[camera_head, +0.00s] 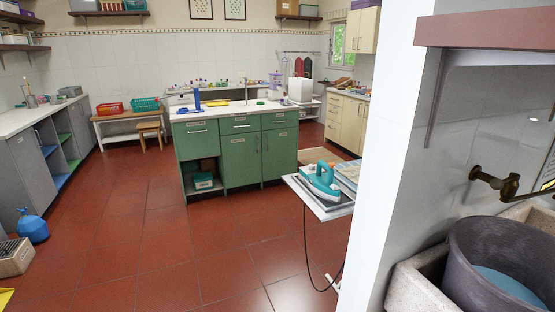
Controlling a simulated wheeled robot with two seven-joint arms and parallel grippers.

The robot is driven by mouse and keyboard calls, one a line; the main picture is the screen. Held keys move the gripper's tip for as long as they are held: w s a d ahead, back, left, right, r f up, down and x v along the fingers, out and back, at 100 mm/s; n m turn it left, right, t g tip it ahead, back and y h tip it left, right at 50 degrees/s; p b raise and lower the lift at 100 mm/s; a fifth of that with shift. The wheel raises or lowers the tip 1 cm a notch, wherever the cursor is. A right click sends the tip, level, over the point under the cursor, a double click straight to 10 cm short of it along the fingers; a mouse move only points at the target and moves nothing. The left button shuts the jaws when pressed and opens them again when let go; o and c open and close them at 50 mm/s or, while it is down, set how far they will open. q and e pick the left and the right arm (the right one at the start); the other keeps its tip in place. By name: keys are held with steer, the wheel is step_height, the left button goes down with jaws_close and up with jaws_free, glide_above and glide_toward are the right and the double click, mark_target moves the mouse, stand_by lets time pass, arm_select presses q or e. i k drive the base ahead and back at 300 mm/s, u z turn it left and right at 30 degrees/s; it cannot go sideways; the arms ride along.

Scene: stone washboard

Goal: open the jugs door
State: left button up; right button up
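A green cabinet unit (240,155) with a white top stands in the middle of the room. Its two lower green doors (241,160) and (280,153) are shut, with small handles near where they meet. The lower left compartment (203,181) is open and has a teal and white box in it. Small labels sit on the cabinet fronts, but they are too small to read. Grey doors (27,168) are at the far left. I cannot tell which door is the jugs door. Neither of my grippers is in view.
A white pillar (395,150) stands close at the right, beside a stone sink (412,290) holding a dark tub (470,250). An ironing board (322,208) with a teal iron juts out before the pillar. Red floor (150,245) is clear ahead. A blue jug (33,228) stands left.

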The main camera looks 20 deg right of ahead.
mark_target(279, 146)
steer(key=u, duration=0.05)
steer(key=i, duration=4.75)
steer(key=z, duration=2.45)
steer(key=i, duration=3.25)
steer(key=u, duration=0.45)
